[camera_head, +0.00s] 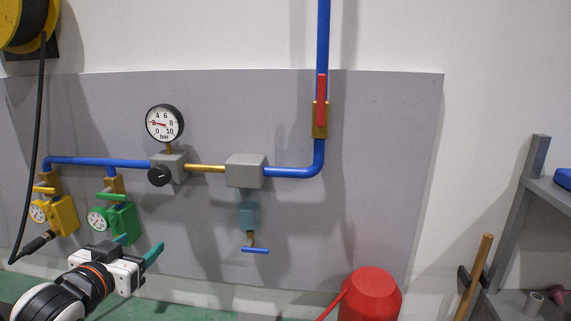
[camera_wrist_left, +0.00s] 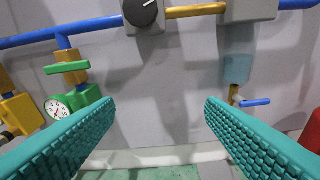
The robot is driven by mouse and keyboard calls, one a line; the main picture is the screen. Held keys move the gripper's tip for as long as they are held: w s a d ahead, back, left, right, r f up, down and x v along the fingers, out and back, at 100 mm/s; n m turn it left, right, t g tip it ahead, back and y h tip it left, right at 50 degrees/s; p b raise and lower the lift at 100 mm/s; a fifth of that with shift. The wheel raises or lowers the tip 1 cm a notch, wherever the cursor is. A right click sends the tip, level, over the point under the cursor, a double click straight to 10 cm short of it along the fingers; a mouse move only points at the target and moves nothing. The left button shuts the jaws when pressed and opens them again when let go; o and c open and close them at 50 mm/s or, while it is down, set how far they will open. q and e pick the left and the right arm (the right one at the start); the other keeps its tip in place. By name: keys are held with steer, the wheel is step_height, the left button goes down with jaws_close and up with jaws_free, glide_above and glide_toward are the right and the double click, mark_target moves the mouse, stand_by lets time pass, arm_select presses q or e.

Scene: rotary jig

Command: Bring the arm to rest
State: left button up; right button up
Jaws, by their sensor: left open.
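My left gripper (camera_head: 139,250) is at the lower left of the head view, in front of the grey wall panel (camera_head: 390,150). Its two teal fingers are spread and empty, as the left wrist view (camera_wrist_left: 158,125) also shows. The green unit with a small gauge (camera_head: 123,222) is just behind and above the gripper in the head view. In the left wrist view the green unit (camera_wrist_left: 88,97) is left of the gap between the fingers, and the left finger partly covers it. I see no contact with the piping. My right gripper is not in view.
Blue pipe (camera_head: 100,161), a pressure gauge (camera_head: 164,123), a black knob (camera_head: 159,175) and a red-handled valve (camera_head: 321,105) are on the panel. A yellow unit (camera_head: 64,216) with a black hose is at left. A red container (camera_head: 372,293) and a grey shelf (camera_head: 520,210) are right.

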arm_select(q)
steer(key=s+d+f+g, duration=0.2)
steer(key=f, duration=0.5)
steer(key=s+d+f+g, duration=0.1)
steer(key=s+f+g, duration=0.15)
steer(key=f, duration=0.35)
steer(key=s+d+f+g, duration=0.4)
steer(key=s+f, duration=0.5)
steer(key=s, duration=0.3)
steer(key=s+d+f+g, duration=0.3)
steer(key=s+f+g, duration=0.1)
steer(key=s+f, duration=0.6)
steer(key=s+f+g+b, duration=0.1)
steer(key=s+f+b, duration=0.15)
steer(key=f, duration=1.35)
steer(key=s+f+b, duration=0.1)
steer(key=f+b, duration=0.2)
steer(key=f, duration=1.3)
steer(key=s+a+f+g+b, duration=0.1)
steer(key=s+a+f+b, duration=0.2)
steer(key=s+f, duration=1.2)
step_height(320, 180, down, 4)
steer(key=shift+s+r+y+b, duration=0.25)
steer(key=shift+s+y+b, duration=0.05)
steer(key=shift+s+y, duration=0.1)
steer(key=shift+g, duration=0.25)
